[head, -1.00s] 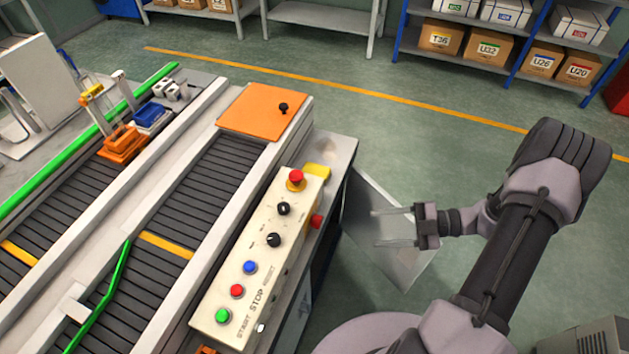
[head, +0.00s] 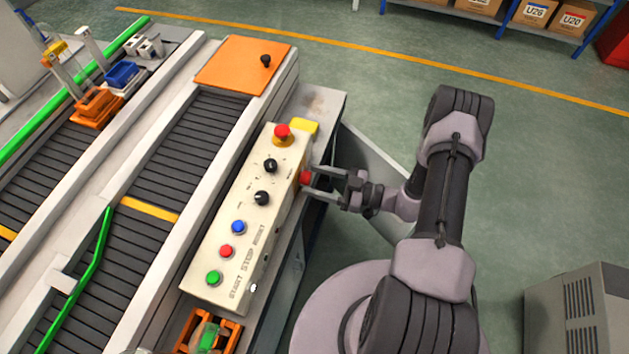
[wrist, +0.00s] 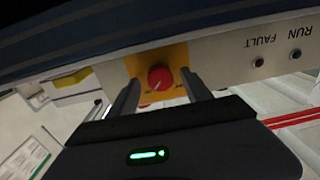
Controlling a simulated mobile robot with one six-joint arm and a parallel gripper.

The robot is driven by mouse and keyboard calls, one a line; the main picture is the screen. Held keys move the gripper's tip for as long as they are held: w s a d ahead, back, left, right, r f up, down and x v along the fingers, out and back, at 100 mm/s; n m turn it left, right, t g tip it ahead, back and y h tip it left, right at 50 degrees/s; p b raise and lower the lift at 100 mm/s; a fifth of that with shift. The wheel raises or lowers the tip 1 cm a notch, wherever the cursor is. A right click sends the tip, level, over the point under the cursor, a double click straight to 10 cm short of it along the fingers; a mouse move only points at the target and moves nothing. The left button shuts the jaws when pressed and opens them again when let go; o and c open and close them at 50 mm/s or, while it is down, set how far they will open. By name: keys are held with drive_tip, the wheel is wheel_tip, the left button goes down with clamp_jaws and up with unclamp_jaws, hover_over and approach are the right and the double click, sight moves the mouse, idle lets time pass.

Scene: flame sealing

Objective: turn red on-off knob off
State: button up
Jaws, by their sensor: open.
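The red on-off knob (head: 306,178) sticks out from the right side face of the cream control box (head: 215,255). In the wrist view the red knob (wrist: 160,77) sits on a yellow plate (wrist: 178,57), with a light mark on its face. My gripper (head: 315,184) is open and faces this side of the box. In the wrist view my gripper (wrist: 160,92) has one finger on each side of the knob, with gaps between. I cannot tell how far the fingertips reach along the knob.
The box top carries a red mushroom button (head: 282,131), black knobs (head: 270,166) and coloured push buttons (head: 238,227). A conveyor (head: 160,190) runs left of the box. Two small lamps (wrist: 259,62) marked RUN and FAULT sit near the knob.

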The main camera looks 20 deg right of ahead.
drive_tip(key=shift+w+a, duration=0.2)
drive_tip(key=shift+a, duration=0.15)
clamp_jaws()
